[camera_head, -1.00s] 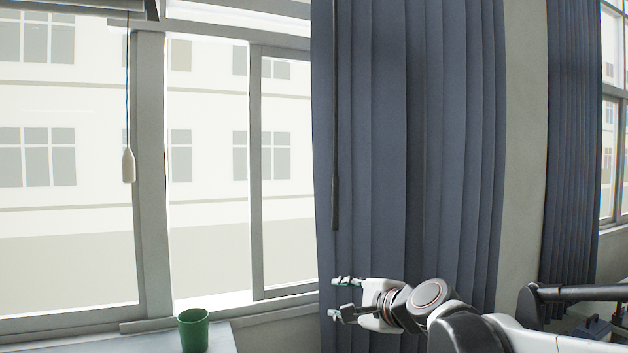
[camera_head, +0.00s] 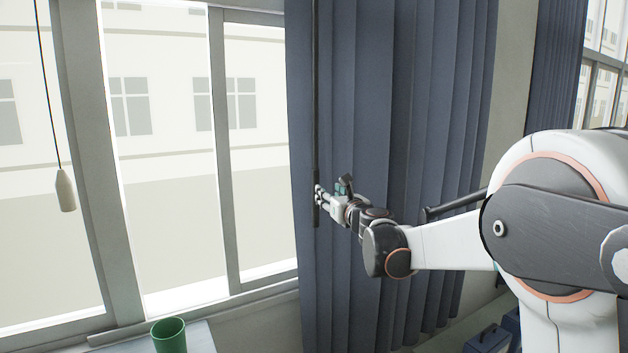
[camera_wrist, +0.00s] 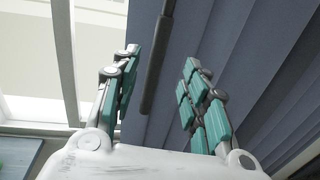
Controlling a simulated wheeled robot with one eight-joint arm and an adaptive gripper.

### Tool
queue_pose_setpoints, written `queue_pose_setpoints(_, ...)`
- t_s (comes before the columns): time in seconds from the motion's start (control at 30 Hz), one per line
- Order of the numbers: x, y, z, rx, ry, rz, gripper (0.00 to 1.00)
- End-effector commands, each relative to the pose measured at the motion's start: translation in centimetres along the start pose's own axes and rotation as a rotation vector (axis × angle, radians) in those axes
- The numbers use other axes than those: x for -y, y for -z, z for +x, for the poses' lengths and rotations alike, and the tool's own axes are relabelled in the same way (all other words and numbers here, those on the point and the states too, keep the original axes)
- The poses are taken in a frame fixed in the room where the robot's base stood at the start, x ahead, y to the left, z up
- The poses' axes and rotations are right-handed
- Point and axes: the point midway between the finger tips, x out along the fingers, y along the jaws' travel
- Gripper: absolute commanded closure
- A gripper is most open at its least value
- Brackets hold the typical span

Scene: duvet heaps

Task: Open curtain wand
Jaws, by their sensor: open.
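The curtain wand (camera_head: 315,120) is a thin dark rod hanging upright along the left part of the blue-grey curtain (camera_head: 410,90). Its thicker lower end also shows in the wrist view (camera_wrist: 155,75), between the two fingers and a little beyond the palm. My gripper (camera_head: 330,195) is at the wand's lower end in the head view. In the wrist view my gripper (camera_wrist: 160,72) is open, with teal-padded fingers on either side of the wand. Neither finger clearly touches it. The curtain hangs gathered in folds behind the wand.
A window with grey frames (camera_head: 225,150) is left of the curtain. A green cup (camera_head: 169,336) stands on the ledge below. A second curtain (camera_head: 556,70) and blue boxes (camera_head: 488,340) are at right.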

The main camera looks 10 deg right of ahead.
Motion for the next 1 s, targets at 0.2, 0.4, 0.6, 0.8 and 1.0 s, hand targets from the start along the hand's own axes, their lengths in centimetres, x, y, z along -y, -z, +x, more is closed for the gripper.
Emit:
queue_pose_setpoints(0.2, -0.1, -0.1, 3.9, 0.0, -0.002, -0.002, 0.59)
queue_pose_setpoints(0.4, -0.1, -0.1, 7.3, 0.0, -0.002, -0.003, 0.59)
queue_pose_setpoints(0.6, -0.1, -0.1, 10.2, 0.0, -0.001, -0.004, 0.59)
queue_pose_setpoints(0.8, -0.1, -0.1, 11.8, 0.0, -0.002, -0.004, 0.59)
queue_pose_setpoints(1.0, -0.1, 0.0, 12.2, 0.0, -0.002, -0.004, 0.59)
